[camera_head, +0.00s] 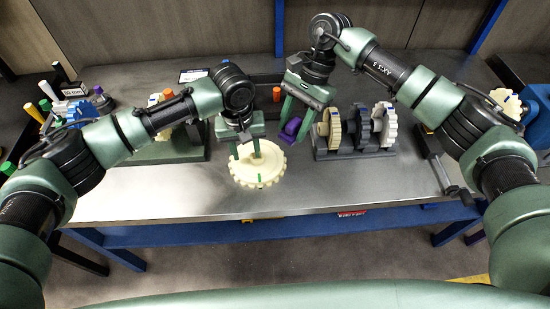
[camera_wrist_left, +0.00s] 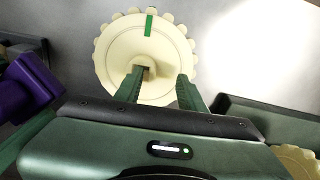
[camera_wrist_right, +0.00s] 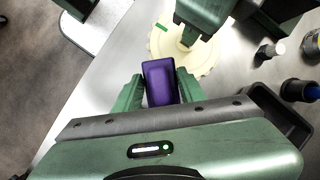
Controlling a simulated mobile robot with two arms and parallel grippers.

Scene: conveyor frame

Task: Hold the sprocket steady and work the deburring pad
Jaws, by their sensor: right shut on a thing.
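The cream sprocket (camera_head: 262,173), toothed with a green mark on its face, lies flat on the metal bench. It fills the top of the left wrist view (camera_wrist_left: 115,50). My left gripper (camera_head: 245,153) is over its middle, fingers spread on either side of the hub. The fingers look apart; whether one touches the hub is unclear. My right gripper (camera_head: 291,133) is shut on the purple deburring pad (camera_wrist_right: 160,80), held between its fingertips. The pad is up and right of the sprocket, apart from it, and also shows at the left wrist view's edge (camera_wrist_left: 32,88).
A grey rack (camera_head: 352,154) with cream and dark gears stands right of the sprocket. Another stand (camera_head: 170,152) is on the left. An orange cylinder (camera_head: 277,94) stands behind. Bare bench (camera_head: 150,192) lies front left. A dark clamp-like tool (camera_head: 440,170) is at the right.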

